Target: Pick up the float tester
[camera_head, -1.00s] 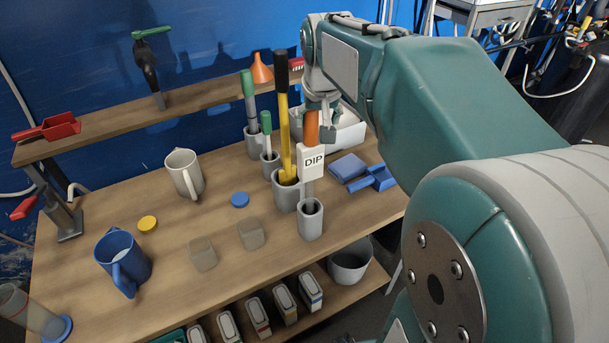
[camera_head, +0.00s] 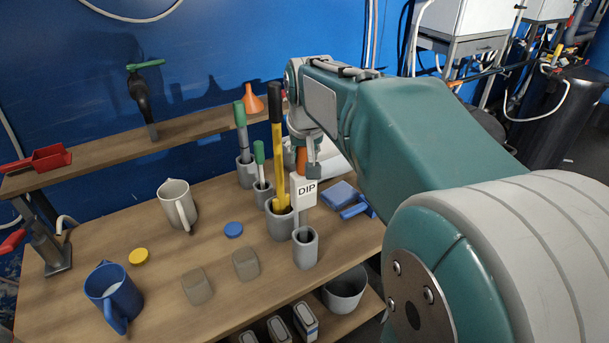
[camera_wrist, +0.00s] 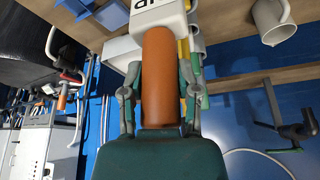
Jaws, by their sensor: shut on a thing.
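My gripper (camera_head: 304,160) is shut on the orange handle of an upright tool with a white tag reading DIP (camera_head: 305,191). In the wrist view the orange handle (camera_wrist: 161,80) lies between my two fingers. The tool's grey lower part runs down to a grey cylindrical holder (camera_head: 306,250); I cannot tell how deep its tip sits. No label here reads float tester. A yellow tool with a black grip (camera_head: 278,145) stands in the holder next to it. Two green-topped tools (camera_head: 241,128) (camera_head: 261,165) stand in holders behind.
The wooden bench (camera_head: 160,290) also bears a blue jug (camera_head: 113,293), a cream jug (camera_head: 178,205), yellow and blue discs, two grey-brown blocks and blue scoops (camera_head: 355,202). A shelf (camera_head: 110,150) runs along the back. A grey bucket (camera_head: 345,290) is below at right.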

